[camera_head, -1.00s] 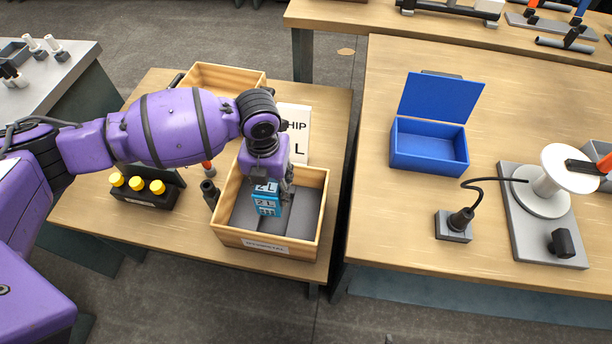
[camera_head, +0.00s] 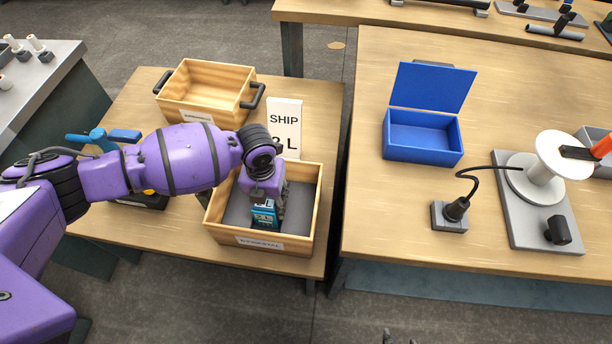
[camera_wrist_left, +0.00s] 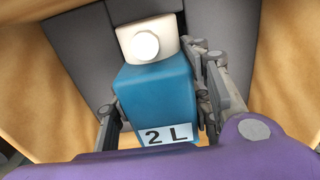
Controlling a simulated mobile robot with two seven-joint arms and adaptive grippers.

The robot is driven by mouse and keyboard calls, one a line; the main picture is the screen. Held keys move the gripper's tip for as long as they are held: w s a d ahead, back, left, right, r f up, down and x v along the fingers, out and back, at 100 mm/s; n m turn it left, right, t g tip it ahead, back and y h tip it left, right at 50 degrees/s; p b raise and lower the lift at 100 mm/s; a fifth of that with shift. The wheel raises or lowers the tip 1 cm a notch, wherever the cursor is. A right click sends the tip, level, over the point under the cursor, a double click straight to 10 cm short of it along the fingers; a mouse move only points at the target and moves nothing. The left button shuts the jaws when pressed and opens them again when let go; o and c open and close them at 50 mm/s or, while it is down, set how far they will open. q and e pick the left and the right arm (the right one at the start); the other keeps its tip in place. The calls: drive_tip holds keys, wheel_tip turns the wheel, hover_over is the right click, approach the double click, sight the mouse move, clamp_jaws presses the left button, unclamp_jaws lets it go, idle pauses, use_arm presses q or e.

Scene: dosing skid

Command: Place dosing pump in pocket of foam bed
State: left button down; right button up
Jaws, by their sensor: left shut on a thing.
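The dosing pump (camera_head: 264,215) is a blue block with a white "2 L" label. The left wrist view shows its blue body (camera_wrist_left: 157,95) and a white round-knobbed head (camera_wrist_left: 146,42). My left gripper (camera_head: 268,198) points down into a wooden crate and is shut on the pump, with fingers on both sides in the wrist view. The grey foam bed (camera_head: 298,197) lines the crate; its grey blocks (camera_wrist_left: 215,30) surround the pump's far end. The pump's underside is hidden, so I cannot tell if it touches the pocket floor. Dark tips at the bottom edge may be my right gripper (camera_head: 398,338).
The wooden crate's walls (camera_head: 313,215) stand close around the gripper. A "SHIP 2 L" sign (camera_head: 285,125) is behind it, with a handled wooden box (camera_head: 205,92) at the back. A blue open box (camera_head: 424,135) and a reel stand (camera_head: 540,215) are on the right table.

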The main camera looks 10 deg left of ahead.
use_arm(q)
drive_tip(key=shift+f, duration=0.1)
drive_tip(key=c, duration=0.9)
unclamp_jaws()
